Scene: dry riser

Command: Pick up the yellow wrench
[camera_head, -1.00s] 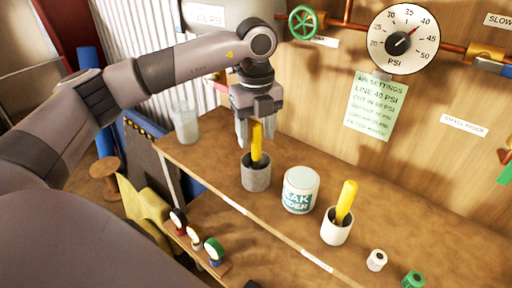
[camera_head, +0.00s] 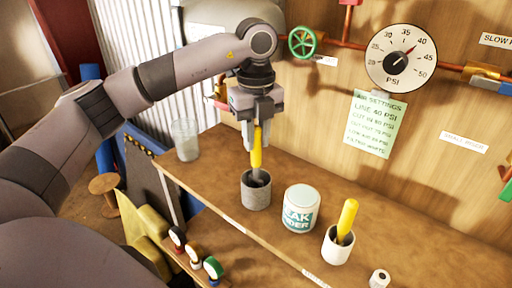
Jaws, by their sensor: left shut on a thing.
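My left gripper (camera_head: 258,137) comes down from above and is shut on the upper part of a yellow-handled tool (camera_head: 256,155). The tool is upright, and a grey metal part shows below its handle. Its lower end is hidden in a grey cup (camera_head: 256,195) on the wooden shelf. A second yellow-handled tool (camera_head: 347,216) leans in a white cup (camera_head: 336,249) to the right. Both tools' lower ends are hidden, so I cannot tell by shape which one is the wrench. My right gripper is not in view.
A white labelled can (camera_head: 300,208) stands between the cups. A clear jar (camera_head: 186,140) stands at the shelf's left end. Behind are the board with a gauge (camera_head: 401,58), pipes and a green valve wheel (camera_head: 302,42).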

